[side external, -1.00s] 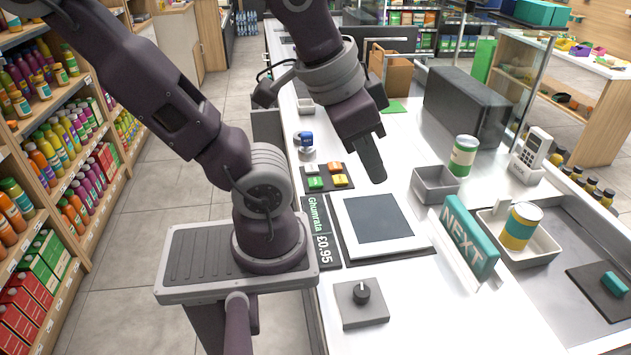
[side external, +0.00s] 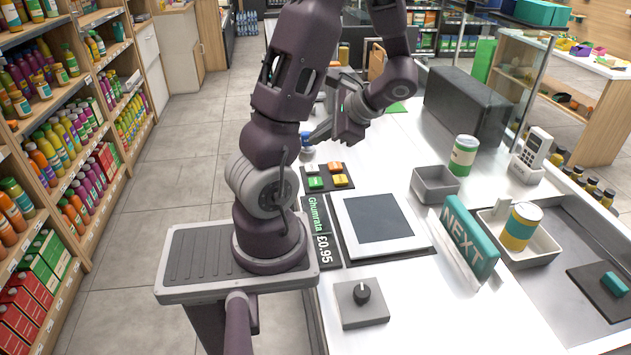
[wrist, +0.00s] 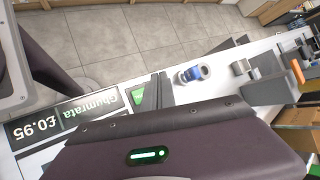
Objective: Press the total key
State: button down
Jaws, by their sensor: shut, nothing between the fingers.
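A dark keypad (side external: 347,187) lies on the white counter. It has a pale key (side external: 312,168), a green key (side external: 315,183), an orange key (side external: 336,168) and a yellow key (side external: 340,181). Their labels are too small to read, so I cannot tell which is the total key. My gripper (side external: 314,137) is shut and empty, tilted with its fingers pointing down-left, above and behind the keypad. In the wrist view, a green key (wrist: 138,95) shows beside my dark fingers (wrist: 155,93); my wrist housing hides the rest of the keypad.
A price display (side external: 320,225) and a scale with a dark plate (side external: 378,217) lie in front. A knob box (side external: 361,303) is nearer. A grey tray (side external: 435,184) stands to the right.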

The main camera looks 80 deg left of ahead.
aim_at(319, 183)
jog(key=shift+f, duration=0.1)
jog(key=shift+f, duration=4.3)
jog(key=shift+f, duration=0.15)
jog(key=shift+f, duration=0.25)
jog(key=shift+f, duration=0.35)
jog(key=shift+r, duration=0.75)
jog(key=shift+r, duration=2.55)
